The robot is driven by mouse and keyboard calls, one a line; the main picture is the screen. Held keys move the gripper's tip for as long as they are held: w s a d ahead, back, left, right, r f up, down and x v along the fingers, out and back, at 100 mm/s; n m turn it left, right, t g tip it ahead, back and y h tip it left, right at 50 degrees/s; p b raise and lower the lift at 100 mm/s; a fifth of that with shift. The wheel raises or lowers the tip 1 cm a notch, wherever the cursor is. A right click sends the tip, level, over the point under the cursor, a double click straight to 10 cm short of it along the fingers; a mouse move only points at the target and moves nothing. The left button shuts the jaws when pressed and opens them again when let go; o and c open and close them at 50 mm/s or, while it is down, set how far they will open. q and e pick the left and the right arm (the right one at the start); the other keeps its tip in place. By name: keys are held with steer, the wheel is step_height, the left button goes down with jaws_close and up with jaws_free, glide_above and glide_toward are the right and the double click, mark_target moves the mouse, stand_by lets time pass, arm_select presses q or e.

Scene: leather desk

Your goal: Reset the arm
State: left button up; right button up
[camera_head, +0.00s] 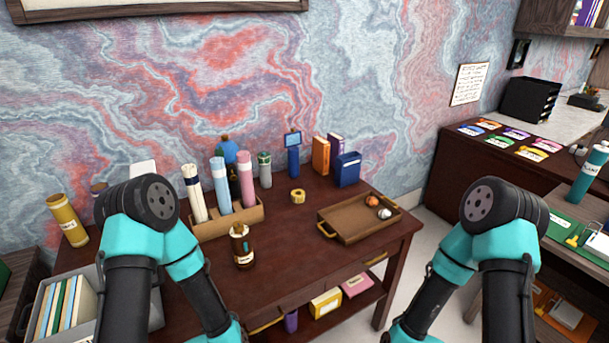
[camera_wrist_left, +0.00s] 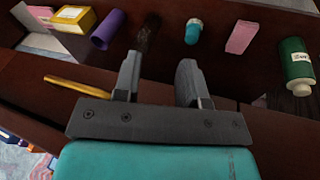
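My left arm (camera_head: 140,240) is folded, with its elbow raised in front of the desk's left part and its forearm running down out of the head view. My left gripper (camera_wrist_left: 160,75) shows only in the left wrist view. Its two grey fingers are apart with nothing held between them, facing the shelf under the desk. My right arm (camera_head: 480,240) is folded in a similar way at the right, its elbow raised and its forearm running down to the bottom edge. My right gripper is outside both views.
The dark wooden desk (camera_head: 290,235) carries a tray (camera_head: 345,233), a wooden holder (camera_head: 225,223) with rolled tubes and a brown bottle (camera_head: 241,247). Below it are a yellow box (camera_wrist_left: 74,19), a purple cylinder (camera_wrist_left: 108,29) and a green bottle (camera_wrist_left: 295,62). A gold handle (camera_wrist_left: 75,84) is near the left finger.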

arm_select(q)
steer(key=s+m+g+h, duration=0.1)
steer(key=s+a+m+g, duration=0.1)
steer(key=s, duration=0.1)
steer(key=shift+s+a+f+g+h, duration=0.1)
steer(key=shift+a+f+g+h, duration=0.1)
steer(key=shift+g+h, duration=0.15)
